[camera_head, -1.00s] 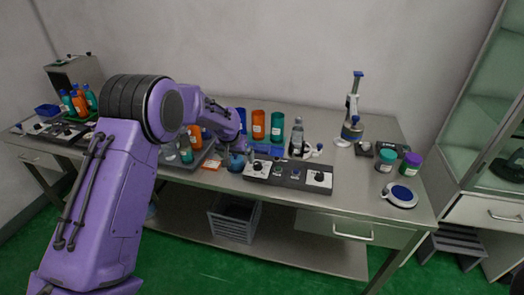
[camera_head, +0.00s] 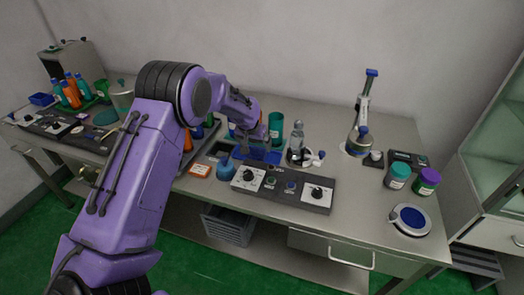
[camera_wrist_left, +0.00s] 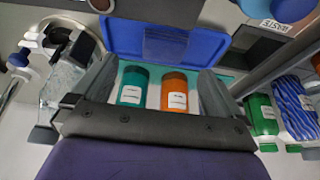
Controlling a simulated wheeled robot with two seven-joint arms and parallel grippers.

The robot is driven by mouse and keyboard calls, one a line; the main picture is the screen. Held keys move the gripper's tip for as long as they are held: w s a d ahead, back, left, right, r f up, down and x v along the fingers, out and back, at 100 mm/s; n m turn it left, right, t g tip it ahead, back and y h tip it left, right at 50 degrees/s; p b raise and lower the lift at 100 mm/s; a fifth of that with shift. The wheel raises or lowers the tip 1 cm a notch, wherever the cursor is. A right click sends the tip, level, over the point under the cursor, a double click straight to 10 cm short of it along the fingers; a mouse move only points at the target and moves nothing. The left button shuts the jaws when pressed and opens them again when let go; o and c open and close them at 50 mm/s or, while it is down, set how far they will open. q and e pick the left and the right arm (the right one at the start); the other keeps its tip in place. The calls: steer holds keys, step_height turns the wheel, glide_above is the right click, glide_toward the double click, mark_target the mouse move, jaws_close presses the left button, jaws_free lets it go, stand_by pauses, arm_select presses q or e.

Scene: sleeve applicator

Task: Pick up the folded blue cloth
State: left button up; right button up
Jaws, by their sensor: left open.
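I cannot tell whether the fingers touch the cloth. My right gripper is not in view.
A teal bottle (camera_wrist_left: 132,86) and an orange bottle (camera_wrist_left: 174,90) show between the fingers. A control panel with knobs (camera_head: 283,187) lies in front of the cloth. A small blue pot (camera_head: 226,169) and a glass bottle (camera_head: 297,142) stand close by.

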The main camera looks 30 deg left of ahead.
mark_target(255, 155)
arm_select(q)
steer(key=shift+s+a+f, duration=0.35)
steer(key=shift+a+f, duration=0.05)
steer(key=shift+f, duration=0.3)
steer(key=p+x, duration=0.2)
steer(key=x, duration=0.4)
steer(key=shift+w, duration=0.2)
steer(key=shift+s, duration=0.15)
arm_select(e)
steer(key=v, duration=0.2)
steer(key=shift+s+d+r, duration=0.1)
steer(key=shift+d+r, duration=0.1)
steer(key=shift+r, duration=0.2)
arm_select(q)
steer(key=c, duration=1.1)
